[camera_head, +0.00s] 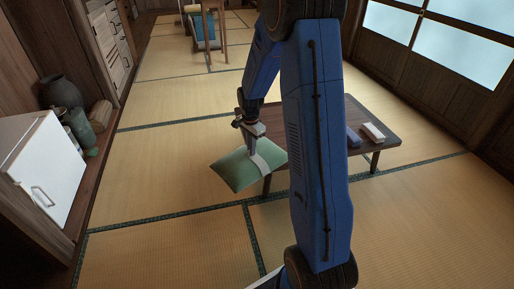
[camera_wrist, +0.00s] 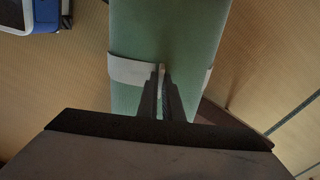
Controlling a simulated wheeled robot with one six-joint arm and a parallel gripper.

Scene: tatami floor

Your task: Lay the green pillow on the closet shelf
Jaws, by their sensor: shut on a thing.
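The green pillow (camera_head: 236,172) has a pale band around it. In the head view it hangs tilted beside the left end of the low table, apparently above the floor. My gripper (camera_head: 255,144) is above it, shut on the pillow at the band. In the wrist view, the fingers of my gripper (camera_wrist: 162,85) come together at the pale band, and the green pillow (camera_wrist: 165,35) stretches up from them. I cannot pick out the closet shelf for certain in either view.
At left, a white door (camera_head: 48,172) stands near a dark round vase (camera_head: 61,92) and a green vase (camera_head: 80,128). Tatami between is clear.

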